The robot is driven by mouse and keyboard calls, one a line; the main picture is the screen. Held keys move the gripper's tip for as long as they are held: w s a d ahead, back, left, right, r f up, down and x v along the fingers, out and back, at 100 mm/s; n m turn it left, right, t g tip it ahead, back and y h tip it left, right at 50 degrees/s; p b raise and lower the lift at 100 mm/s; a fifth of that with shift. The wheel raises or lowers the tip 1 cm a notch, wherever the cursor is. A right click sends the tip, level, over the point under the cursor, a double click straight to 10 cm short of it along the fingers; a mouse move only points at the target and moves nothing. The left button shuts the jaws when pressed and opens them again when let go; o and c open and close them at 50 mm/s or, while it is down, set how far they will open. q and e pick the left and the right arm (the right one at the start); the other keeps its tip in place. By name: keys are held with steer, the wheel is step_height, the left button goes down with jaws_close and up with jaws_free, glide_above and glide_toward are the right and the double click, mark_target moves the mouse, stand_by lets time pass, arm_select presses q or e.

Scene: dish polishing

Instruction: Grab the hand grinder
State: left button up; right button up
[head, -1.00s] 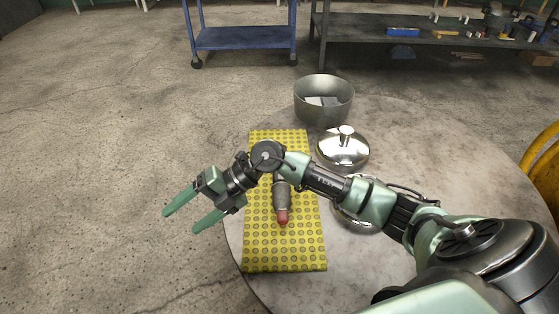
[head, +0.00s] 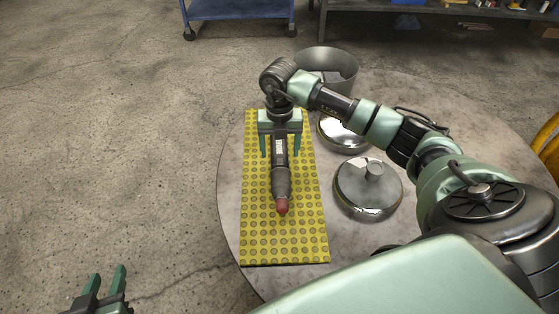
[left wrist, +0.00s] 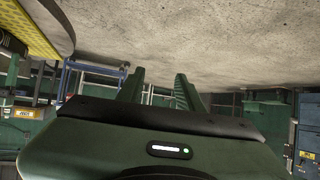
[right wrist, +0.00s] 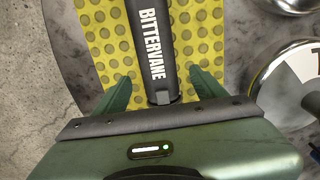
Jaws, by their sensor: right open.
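The hand grinder (head: 281,184), a dark cylinder with a reddish tip, lies lengthwise on a yellow dotted mat (head: 260,240). In the right wrist view its dark body (right wrist: 155,40) carries the word BITTERVANE. My right gripper (head: 280,154) is open over the grinder's far end. Its two fingers (right wrist: 160,80) are on either side of the body, with visible gaps, so it does not grip it. My left gripper (head: 108,277) is open and empty at the bottom left, off the table; its spread fingers also show in the left wrist view (left wrist: 158,82).
The round table (head: 232,190) also holds a metal pot (head: 340,70) at the back and two shiny lidlike pieces, one (head: 368,190) right of the mat and one (head: 342,133) behind it. A blue cart (head: 240,12) stands beyond. The floor at left is clear.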

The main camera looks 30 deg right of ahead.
mark_target(279, 153)
step_height(279, 153, down, 4)
steer(key=shift+b, duration=0.55)
arm_select(q)
steer(key=w+d+r+t+h, duration=0.1)
steer(key=w+r+t, duration=0.2)
steer(key=r, duration=0.2)
steer(key=shift+w+d+r+t, duration=0.15)
steer(key=shift+d+r+t, duration=0.15)
arm_select(e)
jaws_close()
steer(key=shift+w+r, duration=0.15)
steer(key=shift+r, duration=0.05)
